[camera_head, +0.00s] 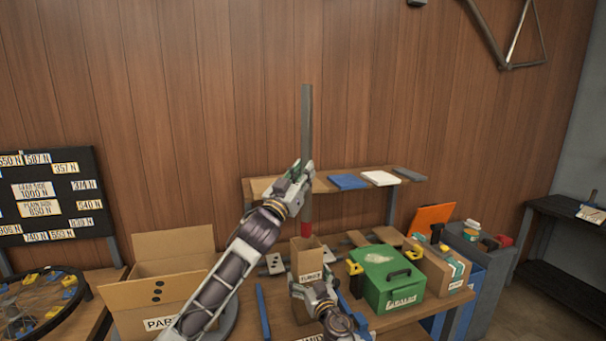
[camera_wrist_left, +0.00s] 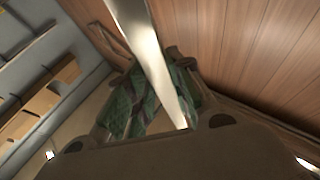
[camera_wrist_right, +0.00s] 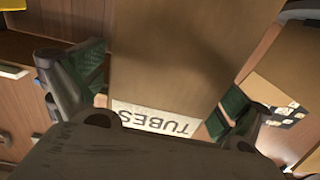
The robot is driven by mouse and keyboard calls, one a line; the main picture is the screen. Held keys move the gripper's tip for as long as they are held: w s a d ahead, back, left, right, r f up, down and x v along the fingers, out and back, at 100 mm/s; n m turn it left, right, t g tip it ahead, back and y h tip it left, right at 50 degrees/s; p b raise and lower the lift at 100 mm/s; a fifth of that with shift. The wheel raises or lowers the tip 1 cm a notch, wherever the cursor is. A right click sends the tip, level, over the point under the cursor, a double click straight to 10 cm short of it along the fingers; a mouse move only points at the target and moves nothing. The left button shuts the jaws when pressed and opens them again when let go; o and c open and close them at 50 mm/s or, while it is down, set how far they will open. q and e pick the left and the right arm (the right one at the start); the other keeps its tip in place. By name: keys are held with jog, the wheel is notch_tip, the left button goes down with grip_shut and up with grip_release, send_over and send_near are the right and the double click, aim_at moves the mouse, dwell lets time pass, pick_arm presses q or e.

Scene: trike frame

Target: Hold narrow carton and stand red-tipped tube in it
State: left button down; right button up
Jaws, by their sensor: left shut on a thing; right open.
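The long grey tube (camera_head: 306,120) stands upright, its red tip (camera_head: 306,229) pointing down. My left gripper (camera_head: 304,178) is shut on it around mid-length; the left wrist view shows the tube (camera_wrist_left: 145,45) between the green finger pads (camera_wrist_left: 155,100). The narrow carton (camera_head: 308,262), labelled TUBES, stands open-topped on the bench below.
An open cardboard box (camera_head: 150,290) stands at the left. A green box (camera_head: 388,277) and another carton (camera_head: 440,268) stand at the right. A shelf (camera_head: 335,184) with blue and white items runs behind the tube. A blue bar (camera_head: 263,310) lies on the bench.

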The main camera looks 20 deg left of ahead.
pick_arm(q)
jog(key=shift+r, duration=0.1)
pick_arm(e)
jog(key=shift+w+a, duration=0.45)
jog(key=c, duration=1.8)
pick_arm(q)
jog(key=shift+f, duration=0.25)
jog(key=shift+f, duration=0.8)
jog(key=shift+f, duration=0.25)
jog(key=shift+f, duration=0.35)
